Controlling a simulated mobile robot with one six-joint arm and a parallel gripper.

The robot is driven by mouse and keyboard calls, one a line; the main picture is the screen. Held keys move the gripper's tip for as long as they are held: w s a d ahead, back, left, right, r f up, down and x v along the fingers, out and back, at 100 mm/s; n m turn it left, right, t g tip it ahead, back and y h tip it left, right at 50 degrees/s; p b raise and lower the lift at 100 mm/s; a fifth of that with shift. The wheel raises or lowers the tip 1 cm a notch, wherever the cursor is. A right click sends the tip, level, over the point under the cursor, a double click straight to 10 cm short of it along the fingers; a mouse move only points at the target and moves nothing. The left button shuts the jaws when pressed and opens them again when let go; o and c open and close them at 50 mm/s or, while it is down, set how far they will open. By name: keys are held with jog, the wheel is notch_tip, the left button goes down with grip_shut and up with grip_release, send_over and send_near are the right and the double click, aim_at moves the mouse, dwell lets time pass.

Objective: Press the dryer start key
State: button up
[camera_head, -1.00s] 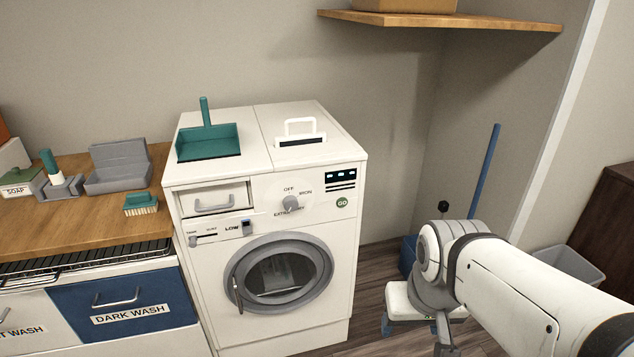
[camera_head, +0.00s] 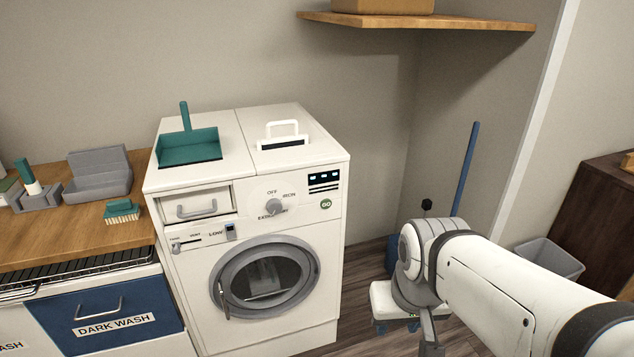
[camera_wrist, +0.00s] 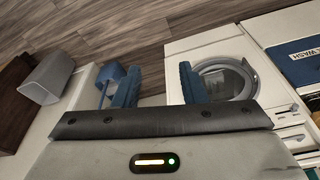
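The dryer (camera_head: 322,262) is a white front-loading machine with a round grey door. Its start key is a round green key marked GO (camera_head: 326,204) at the right of the front panel, below a small dark display (camera_head: 324,177). In the wrist view the dryer's front (camera_wrist: 180,50) is turned over, and I cannot make out the key there. My gripper (camera_wrist: 156,68) has two blue fingers set apart with nothing between them. In the head view it hangs low, right of the dryer and apart from it, partly hidden by my arm.
A grey dial (camera_head: 273,206) sits left of the key. A teal dustpan (camera_head: 190,150) and a white-handled item (camera_head: 282,137) are on the dryer top. A wooden shelf (camera_head: 430,20) hangs above right. A blue-handled tool (camera_head: 466,165) and grey bin (camera_head: 550,260) stand at right.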

grip_shut()
dwell(1.2)
